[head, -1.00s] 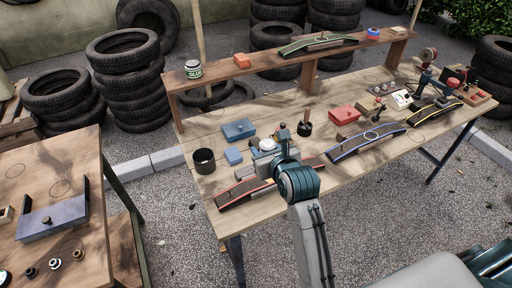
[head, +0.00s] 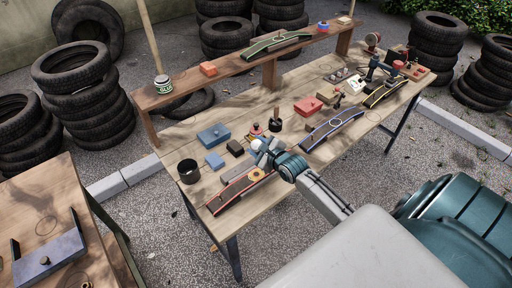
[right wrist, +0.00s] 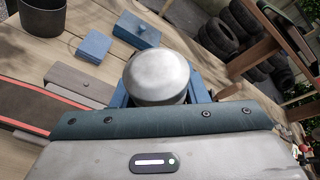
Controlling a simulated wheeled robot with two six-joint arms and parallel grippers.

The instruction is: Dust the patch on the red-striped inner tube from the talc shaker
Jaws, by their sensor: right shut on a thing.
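The red-striped inner tube (head: 228,196) lies arched along the near left edge of the workbench. It also shows at the left of the right wrist view (right wrist: 30,105). A yellowish round patch (head: 256,174) with a dark centre sits near its right end. My right gripper (head: 266,152) is shut on the pale, round-topped talc shaker (right wrist: 158,75), holding it just behind the patch in the head view. The gripper partly hides the shaker; I cannot tell whether it is tilted. My left gripper is not in view.
A black cup (head: 188,172), blue box (head: 213,135) and dark block (head: 235,148) stand close by. The blue-striped tube (head: 333,128) and red box (head: 307,106) lie to the right. A raised shelf (head: 235,80) runs along the back.

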